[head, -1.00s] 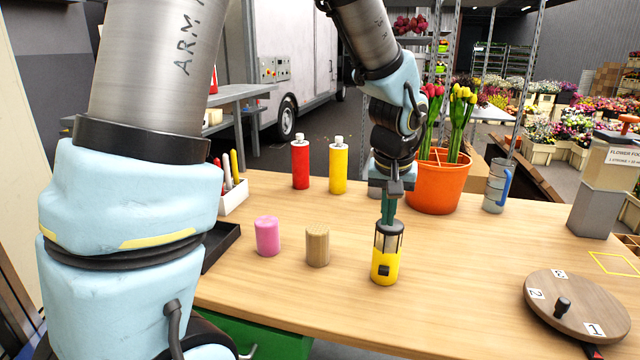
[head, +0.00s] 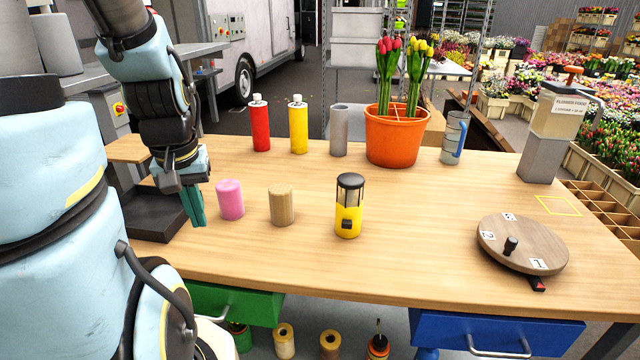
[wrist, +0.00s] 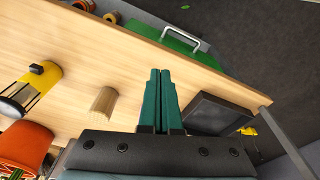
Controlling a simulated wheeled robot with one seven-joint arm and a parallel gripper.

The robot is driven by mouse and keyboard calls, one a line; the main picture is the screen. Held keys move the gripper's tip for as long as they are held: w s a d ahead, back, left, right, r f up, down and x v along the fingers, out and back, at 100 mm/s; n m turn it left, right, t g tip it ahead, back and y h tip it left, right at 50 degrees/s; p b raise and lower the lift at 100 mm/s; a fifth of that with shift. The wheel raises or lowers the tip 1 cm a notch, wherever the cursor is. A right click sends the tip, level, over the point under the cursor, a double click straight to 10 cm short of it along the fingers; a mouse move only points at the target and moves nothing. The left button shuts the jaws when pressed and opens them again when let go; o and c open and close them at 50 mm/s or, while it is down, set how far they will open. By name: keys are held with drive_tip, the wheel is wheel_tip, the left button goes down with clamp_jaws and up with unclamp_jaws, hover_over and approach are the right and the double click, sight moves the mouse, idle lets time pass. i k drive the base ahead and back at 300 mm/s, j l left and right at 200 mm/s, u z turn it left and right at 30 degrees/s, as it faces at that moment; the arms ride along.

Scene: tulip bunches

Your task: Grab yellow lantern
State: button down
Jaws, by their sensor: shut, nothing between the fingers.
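The yellow lantern (head: 348,222) stands upright on the wooden table, right of the wooden cylinder. It has a dark cap, a clear middle and a yellow base with a small black box. It also shows in the wrist view (wrist: 41,80) at the left. My gripper (head: 197,222) is at the left of the table, above the edge of the black tray and left of the pink cylinder, well apart from the lantern. In the wrist view its two green fingers (wrist: 160,72) lie together with nothing between them.
Between gripper and lantern stand the pink cylinder (head: 230,200) and the wooden cylinder (head: 282,206). Behind are a red bottle (head: 260,128), a yellow bottle (head: 298,130), a grey cylinder (head: 339,132) and an orange pot (head: 392,140) of tulips. A round turntable (head: 522,244) is at right.

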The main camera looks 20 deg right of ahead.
sight(350, 185)
drive_tip(key=l+u, duration=0.1)
drive_tip(key=u, duration=0.35)
drive_tip(key=l+u, duration=0.1)
drive_tip(key=u, duration=0.35)
drive_tip(key=k+l+u, duration=0.1)
drive_tip(key=u, duration=0.35)
drive_tip(key=k+l+u, duration=0.6)
drive_tip(key=k, duration=0.25)
drive_tip(key=k+u, duration=0.3)
drive_tip(key=k, duration=0.15)
drive_tip(key=k+l, duration=0.1)
drive_tip(key=k, duration=0.55)
